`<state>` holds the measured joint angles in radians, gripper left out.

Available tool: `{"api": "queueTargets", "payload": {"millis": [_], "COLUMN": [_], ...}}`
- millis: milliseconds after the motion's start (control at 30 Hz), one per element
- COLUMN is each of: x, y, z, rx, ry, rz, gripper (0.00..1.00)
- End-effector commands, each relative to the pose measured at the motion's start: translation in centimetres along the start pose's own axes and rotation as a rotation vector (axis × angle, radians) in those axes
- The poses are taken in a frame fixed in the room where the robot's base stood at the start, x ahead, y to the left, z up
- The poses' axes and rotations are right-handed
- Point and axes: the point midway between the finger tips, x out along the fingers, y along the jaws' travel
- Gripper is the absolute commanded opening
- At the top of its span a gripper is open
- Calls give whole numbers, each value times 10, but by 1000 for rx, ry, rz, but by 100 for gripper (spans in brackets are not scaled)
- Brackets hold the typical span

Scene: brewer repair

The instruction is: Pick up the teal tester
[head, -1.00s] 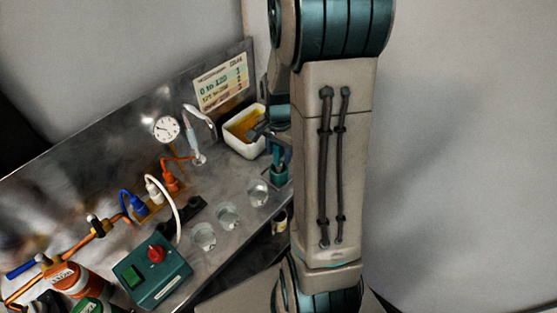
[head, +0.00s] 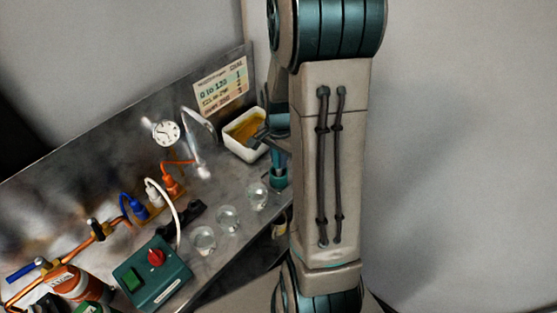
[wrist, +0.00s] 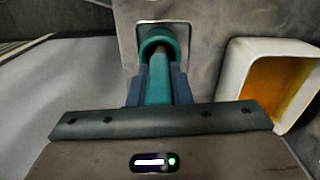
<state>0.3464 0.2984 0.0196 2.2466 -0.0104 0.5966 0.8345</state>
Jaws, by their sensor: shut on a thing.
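The teal tester (wrist: 158,88) is a slim stick standing in a teal round holder (wrist: 160,38) in the wrist view. My gripper (wrist: 160,80) has its two blue-grey fingers closed on either side of the tester. In the head view the tester's holder (head: 279,178) stands at the right end of the counter. My gripper (head: 268,138) is there above it, partly hidden by my arm. The tester's lower end is hidden in the holder.
A white tray (head: 231,148) with amber liquid stands close beside the holder, also in the wrist view (wrist: 232,70). Several glass cups (head: 228,218) line the counter's front. A teal switch box (head: 152,272), coloured plugs and a gauge (head: 166,133) are farther left.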

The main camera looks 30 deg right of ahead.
Motion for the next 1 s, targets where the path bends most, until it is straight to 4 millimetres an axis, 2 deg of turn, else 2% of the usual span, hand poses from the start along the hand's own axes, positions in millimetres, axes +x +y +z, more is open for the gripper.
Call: {"api": "queueTargets", "payload": {"millis": [167,367,700,1000], "x": [-13,-41,-81,-105], "y": [-1,1,56,85], "z": [-1,-2,-49,-73], "rx": [0,1,5,1], "ry": [3,4,3,2], "rz": [-3,-4,-4,-1], "gripper": [0,0,0,0]}}
